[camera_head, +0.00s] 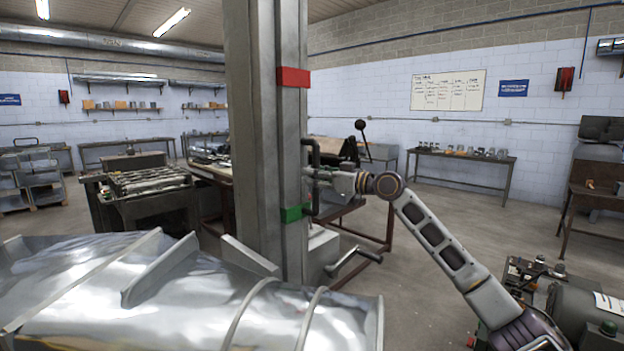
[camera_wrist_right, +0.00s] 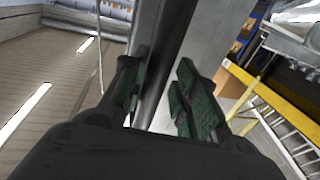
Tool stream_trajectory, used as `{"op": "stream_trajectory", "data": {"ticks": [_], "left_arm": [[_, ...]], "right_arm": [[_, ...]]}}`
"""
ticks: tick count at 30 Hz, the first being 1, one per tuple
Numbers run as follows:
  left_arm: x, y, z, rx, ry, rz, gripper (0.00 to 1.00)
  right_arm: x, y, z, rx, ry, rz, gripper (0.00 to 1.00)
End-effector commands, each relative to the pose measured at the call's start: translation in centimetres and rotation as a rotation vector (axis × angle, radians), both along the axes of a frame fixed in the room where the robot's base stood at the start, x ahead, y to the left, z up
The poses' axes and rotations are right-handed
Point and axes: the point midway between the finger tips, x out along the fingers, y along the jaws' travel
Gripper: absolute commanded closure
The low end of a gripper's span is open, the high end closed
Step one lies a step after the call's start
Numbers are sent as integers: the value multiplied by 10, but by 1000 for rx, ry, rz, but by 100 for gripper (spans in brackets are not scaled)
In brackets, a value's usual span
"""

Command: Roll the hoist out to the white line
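The hoist's tall grey column (camera_head: 262,130) stands upright at the middle of the head view, with a red mark (camera_head: 293,77) and a green mark (camera_head: 292,214). A dark upright handle (camera_head: 313,153) sits on its right side, and a crank (camera_head: 355,262) is lower down. My right gripper (camera_head: 322,178) is at that handle. In the right wrist view its green-padded fingers (camera_wrist_right: 170,90) stand either side of the dark handle bar (camera_wrist_right: 172,45), with a gap on one side, so it looks open. My left gripper and the white line are not in view.
A large shiny metal duct (camera_head: 150,290) fills the lower left, in front of the column. A machine bench (camera_head: 150,195) stands behind on the left. A compressor-like machine (camera_head: 575,300) is at the lower right. Grey floor (camera_head: 430,240) is open toward the right.

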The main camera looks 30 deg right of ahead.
Motion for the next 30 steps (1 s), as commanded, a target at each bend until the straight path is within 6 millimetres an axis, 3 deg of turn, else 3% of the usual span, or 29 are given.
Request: {"op": "stream_trajectory", "data": {"ticks": [17,30], "left_arm": [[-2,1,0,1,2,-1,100],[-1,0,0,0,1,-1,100]], "right_arm": [[-1,4,-5,0,10,10,59],[-20,-6,-5,0,10,10,59]]}}
